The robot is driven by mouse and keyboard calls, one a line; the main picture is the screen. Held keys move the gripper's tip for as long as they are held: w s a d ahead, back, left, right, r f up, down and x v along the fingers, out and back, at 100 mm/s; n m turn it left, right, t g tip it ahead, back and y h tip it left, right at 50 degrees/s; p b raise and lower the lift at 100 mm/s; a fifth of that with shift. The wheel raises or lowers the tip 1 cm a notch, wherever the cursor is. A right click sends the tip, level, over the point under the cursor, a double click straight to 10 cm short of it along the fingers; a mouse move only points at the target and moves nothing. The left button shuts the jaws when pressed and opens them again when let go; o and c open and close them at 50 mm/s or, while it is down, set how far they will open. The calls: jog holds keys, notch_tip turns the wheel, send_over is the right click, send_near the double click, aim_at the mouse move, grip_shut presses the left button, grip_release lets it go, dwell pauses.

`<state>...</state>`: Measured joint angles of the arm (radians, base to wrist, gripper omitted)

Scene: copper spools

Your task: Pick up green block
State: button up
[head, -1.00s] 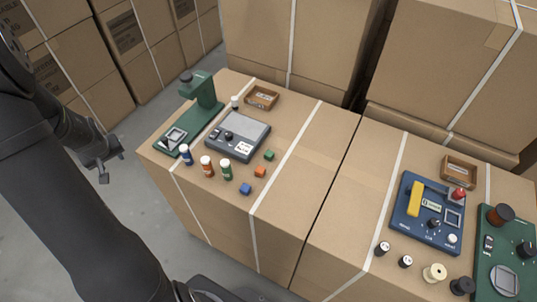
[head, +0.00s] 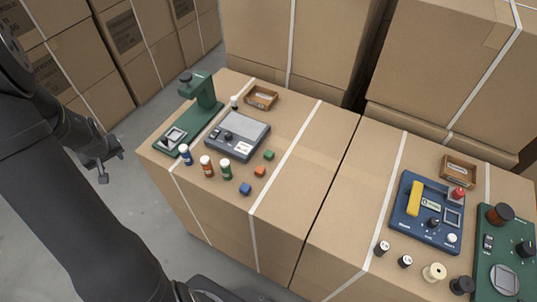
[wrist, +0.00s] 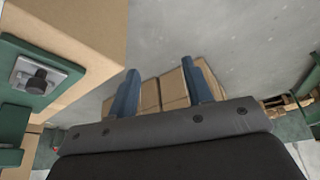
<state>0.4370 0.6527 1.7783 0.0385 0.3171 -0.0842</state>
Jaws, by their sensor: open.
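The green block (head: 269,155) is a small cube on the left cardboard box top in the head view. It lies right of the grey device, behind the orange block (head: 260,171) and the blue block (head: 245,189). My gripper (head: 112,167) is off the left edge of that box, well away from the block. In the wrist view my gripper (wrist: 160,88) has its two blue-grey fingers apart with nothing between them. The green block does not show in the wrist view.
Several small spools, one a green spool (head: 226,170), stand left of the blocks. The grey device (head: 238,135), a green stand (head: 190,112) and a wooden tray (head: 261,97) are near. A blue device (head: 427,212) sits on the right box. Box top right of the green block is clear.

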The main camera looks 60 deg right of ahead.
jog(key=shift+o, duration=0.5)
jog(key=s+d+r+m, duration=0.2)
jog(key=s+d, duration=0.3)
jog(key=s+d+r+m+g+h, duration=0.1)
jog(key=s+d+r+m, duration=0.1)
jog(key=s+d, duration=0.3)
jog(key=s+d+r+m, duration=0.2)
jog(key=s+d+m, duration=0.1)
jog(key=s+d, duration=0.3)
jog(key=shift+s+d+r+g+h, duration=0.1)
jog(key=shift+s+g+h, duration=0.3)
jog(key=shift+s, duration=0.1)
jog(key=s+d+r+m+g, duration=0.1)
jog(key=s+d+r+m, duration=0.15)
jog(key=s, duration=0.35)
jog(key=s+d+r+m, duration=0.1)
jog(key=s+d+m, duration=0.15)
jog(key=s, duration=0.45)
jog(key=m+g, duration=0.2)
send_near(269, 153)
jog(key=shift+h, duration=0.4)
jog(key=x, duration=0.8)
jog(key=shift+a+f, duration=0.15)
jog(key=shift+f, duration=0.35)
jog(key=shift+c, duration=0.4)
